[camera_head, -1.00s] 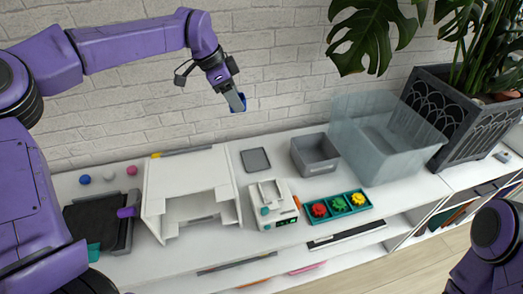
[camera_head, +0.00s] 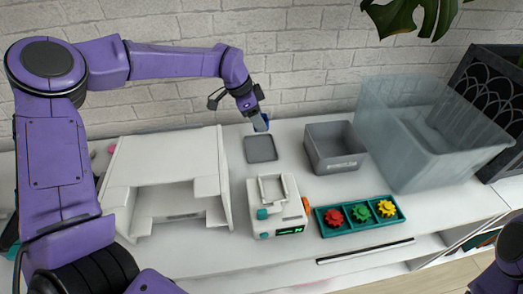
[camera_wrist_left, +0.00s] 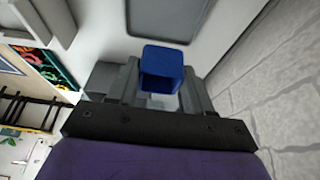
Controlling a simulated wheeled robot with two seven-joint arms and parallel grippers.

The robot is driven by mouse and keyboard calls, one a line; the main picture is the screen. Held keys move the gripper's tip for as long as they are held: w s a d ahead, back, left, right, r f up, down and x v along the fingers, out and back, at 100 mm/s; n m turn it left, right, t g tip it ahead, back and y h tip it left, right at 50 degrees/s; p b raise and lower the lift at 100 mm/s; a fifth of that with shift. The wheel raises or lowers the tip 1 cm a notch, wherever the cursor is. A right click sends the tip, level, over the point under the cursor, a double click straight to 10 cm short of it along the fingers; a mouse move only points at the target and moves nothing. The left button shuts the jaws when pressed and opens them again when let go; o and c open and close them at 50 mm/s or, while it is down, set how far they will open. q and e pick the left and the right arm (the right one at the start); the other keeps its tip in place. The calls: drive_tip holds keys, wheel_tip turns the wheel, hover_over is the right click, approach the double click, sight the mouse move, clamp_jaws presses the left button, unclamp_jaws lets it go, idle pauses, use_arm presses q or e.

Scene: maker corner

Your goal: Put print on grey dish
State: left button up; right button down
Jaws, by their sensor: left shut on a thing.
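The print is a small blue, hollow, box-like piece (camera_head: 267,122). My left gripper (camera_head: 261,125) is shut on it and holds it at the back of the table, near the far edge of the grey dish. In the left wrist view the blue print (camera_wrist_left: 162,68) sits between the two grey fingers. The grey dish (camera_head: 261,149) is a flat, square, empty plate with a low rim. Part of it shows at the top of the left wrist view (camera_wrist_left: 165,14), apart from the print in the picture. Only part of my right arm shows; its gripper is out of view.
A white open-fronted housing (camera_head: 170,165) stands left of the dish. A white device with a green display (camera_head: 278,212) is in front of it. A grey bin (camera_head: 335,150), a large translucent bin (camera_head: 425,150) and a teal tray of gears (camera_head: 333,230) are to the right.

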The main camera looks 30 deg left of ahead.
sight(263, 148)
use_arm(q)
wheel_tip(263, 148, down, 9)
drive_tip(key=shift+r+p, duration=0.1)
drive_tip(key=shift+p, duration=0.65)
drive_tip(key=shift+s, duration=0.1)
drive_tip(key=o, duration=1)
drive_tip(key=shift+r, duration=0.2)
drive_tip(key=shift+b+v, duration=0.9)
drive_tip(key=shift+v, duration=4.9)
